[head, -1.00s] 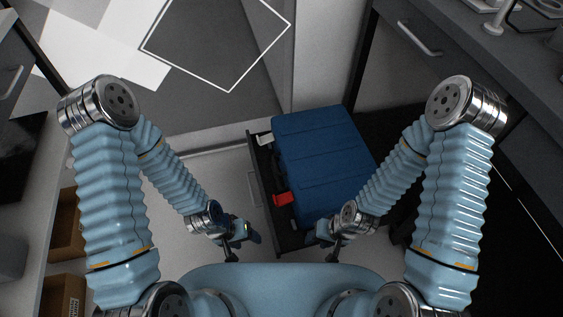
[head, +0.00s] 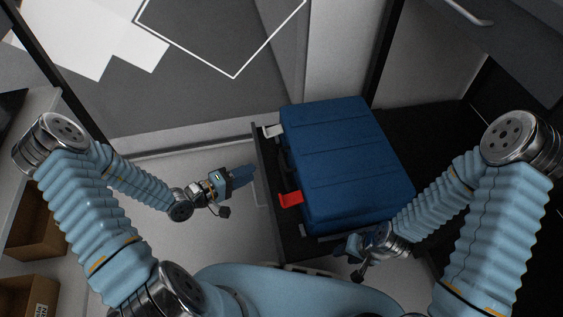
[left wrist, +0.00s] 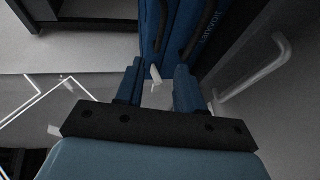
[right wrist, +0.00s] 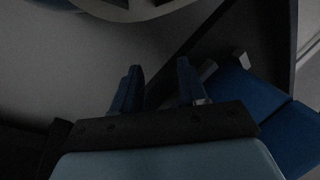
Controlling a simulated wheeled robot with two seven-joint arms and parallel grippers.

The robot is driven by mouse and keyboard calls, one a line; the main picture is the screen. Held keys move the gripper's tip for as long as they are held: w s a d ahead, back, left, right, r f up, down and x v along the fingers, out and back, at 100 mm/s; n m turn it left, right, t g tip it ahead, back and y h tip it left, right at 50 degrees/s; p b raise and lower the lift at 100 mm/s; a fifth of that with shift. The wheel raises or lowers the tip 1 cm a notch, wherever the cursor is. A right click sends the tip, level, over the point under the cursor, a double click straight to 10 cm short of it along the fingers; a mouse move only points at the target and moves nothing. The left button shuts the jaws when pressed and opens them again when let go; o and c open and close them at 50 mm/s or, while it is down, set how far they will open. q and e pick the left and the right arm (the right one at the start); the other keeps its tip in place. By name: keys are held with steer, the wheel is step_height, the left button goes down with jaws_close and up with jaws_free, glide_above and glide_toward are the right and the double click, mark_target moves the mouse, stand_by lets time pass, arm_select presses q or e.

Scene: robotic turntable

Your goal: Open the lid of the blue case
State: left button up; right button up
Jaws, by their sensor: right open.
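The blue case (head: 345,160) lies in an open dark drawer (head: 264,170), with its lid down. Its near-left side bears a red latch (head: 290,199) and a pale latch (head: 272,130). The left wrist view shows the case (left wrist: 188,35) and the pale latch (left wrist: 155,73) beyond the fingers. My left gripper (head: 243,175) is open and empty, just left of the drawer front, level between the latches. My right gripper (head: 352,252) is by the case's near edge. The right wrist view shows its fingers (right wrist: 160,82) apart and empty, with the case (right wrist: 250,100) to their right.
A drawer handle (left wrist: 255,70) sticks out at right in the left wrist view. Cardboard boxes (head: 35,235) stand on a shelf at lower left. A dark cabinet (head: 470,40) is at right. The floor left of the drawer is clear.

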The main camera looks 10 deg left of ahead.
arm_select(q)
steer(key=b+x, duration=0.1)
steer(key=x, duration=1.1)
steer(key=shift+s+d, duration=0.1)
steer(key=shift+f, duration=0.1)
jaws_close()
